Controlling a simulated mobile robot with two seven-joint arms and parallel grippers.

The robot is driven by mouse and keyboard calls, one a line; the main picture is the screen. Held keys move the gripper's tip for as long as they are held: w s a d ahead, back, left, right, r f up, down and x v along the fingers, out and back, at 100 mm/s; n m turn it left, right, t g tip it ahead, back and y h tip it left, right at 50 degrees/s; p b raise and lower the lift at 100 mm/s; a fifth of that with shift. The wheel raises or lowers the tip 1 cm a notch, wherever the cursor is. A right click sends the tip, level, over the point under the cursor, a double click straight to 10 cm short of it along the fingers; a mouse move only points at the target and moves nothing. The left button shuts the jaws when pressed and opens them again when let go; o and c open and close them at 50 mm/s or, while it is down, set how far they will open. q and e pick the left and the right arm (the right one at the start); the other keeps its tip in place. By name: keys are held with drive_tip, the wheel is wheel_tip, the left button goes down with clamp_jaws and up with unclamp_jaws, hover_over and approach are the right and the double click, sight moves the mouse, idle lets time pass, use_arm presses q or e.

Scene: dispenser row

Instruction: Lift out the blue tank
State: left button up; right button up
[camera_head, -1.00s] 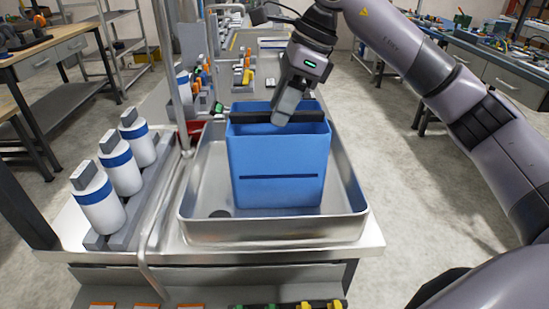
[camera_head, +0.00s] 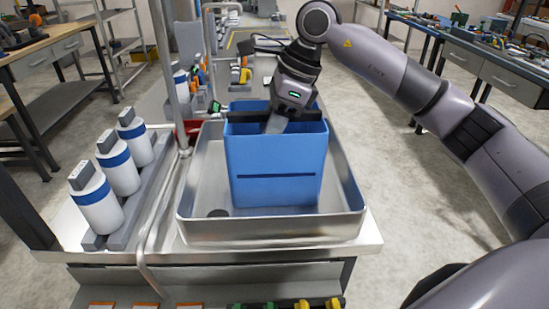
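The blue tank (camera_head: 275,165) stands upright in a steel basin (camera_head: 275,230), with a dark slot line low on its front. A black bar (camera_head: 245,115) runs across its open top. My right gripper (camera_head: 276,124) comes down from above to the middle of this bar, its fingertips inside the tank's mouth. The fingertips are partly hidden by the tank's front wall. I cannot tell whether they are closed on the bar. My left gripper is not in view.
White bottles with blue bands (camera_head: 120,167) stand in a rack at the left of the basin. A bent metal pipe (camera_head: 165,185) rises between rack and basin. A red object (camera_head: 190,130) lies behind the basin. The basin floor beside the tank is mostly clear.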

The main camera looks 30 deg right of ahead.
drive_tip(key=shift+f, duration=0.1)
clamp_jaws()
idle(1.4)
drive_tip(key=shift+w+r, duration=0.1)
drive_tip(key=shift+r, duration=0.2)
